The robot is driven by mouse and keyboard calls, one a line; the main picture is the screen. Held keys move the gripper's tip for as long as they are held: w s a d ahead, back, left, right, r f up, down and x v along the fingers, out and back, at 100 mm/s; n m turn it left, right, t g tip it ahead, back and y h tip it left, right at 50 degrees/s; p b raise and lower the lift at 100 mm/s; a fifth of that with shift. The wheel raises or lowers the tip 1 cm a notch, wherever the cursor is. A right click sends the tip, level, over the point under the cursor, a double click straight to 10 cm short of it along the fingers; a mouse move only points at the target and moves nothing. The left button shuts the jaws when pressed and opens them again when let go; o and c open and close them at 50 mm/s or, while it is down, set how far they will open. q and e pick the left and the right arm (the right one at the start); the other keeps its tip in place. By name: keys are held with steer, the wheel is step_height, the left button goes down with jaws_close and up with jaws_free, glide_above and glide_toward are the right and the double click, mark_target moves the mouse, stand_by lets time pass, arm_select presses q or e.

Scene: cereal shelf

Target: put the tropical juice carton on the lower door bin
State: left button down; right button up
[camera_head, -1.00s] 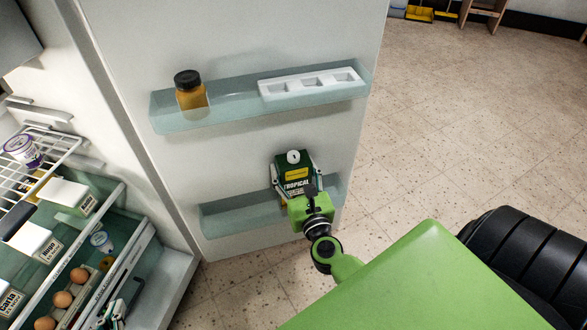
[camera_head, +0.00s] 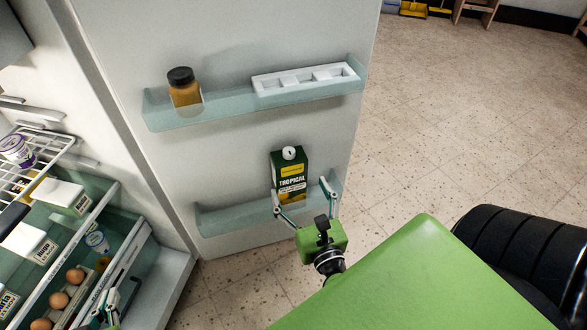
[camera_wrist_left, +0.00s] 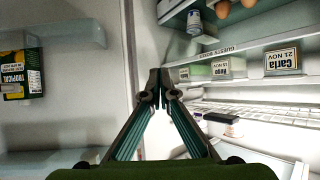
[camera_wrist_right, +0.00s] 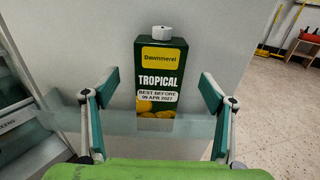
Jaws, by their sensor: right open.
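The green tropical juice carton (camera_head: 289,172) with a white cap stands upright in the lower door bin (camera_head: 235,216), near its right end. It also shows in the right wrist view (camera_wrist_right: 160,72), its lower part behind the clear bin front, and at the left edge of the left wrist view (camera_wrist_left: 20,75). My right gripper (camera_head: 301,189) is open and empty in front of the carton, fingers apart on either side of it and clear of it. My left gripper (camera_wrist_left: 158,78) is shut with nothing between its fingertips, by the fridge shelves at the lower left of the head view.
The upper door bin (camera_head: 175,118) holds an orange jar with a black lid (camera_head: 183,88) and a white tray (camera_head: 305,79). Fridge shelves at left hold eggs (camera_head: 58,300), labelled boxes and a yogurt cup (camera_head: 17,150). The floor right of the door is open.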

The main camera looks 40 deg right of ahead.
steer(key=a+r+n+g+y, duration=0.1)
steer(key=a+r+n+y, duration=0.35)
steer(key=a+n, duration=0.85)
steer(key=a+r+n+g+y, duration=0.2)
steer(key=a+n+y, duration=0.45)
steer(key=n, duration=1.35)
steer(key=s+d+f+n+g+h, duration=0.1)
steer(key=d+f+n+g+h, duration=0.1)
steer(key=d+n, duration=0.3)
steer(key=f+n+h, duration=0.1)
steer(key=n, duration=0.3)
steer(key=shift+d+f, duration=0.15)
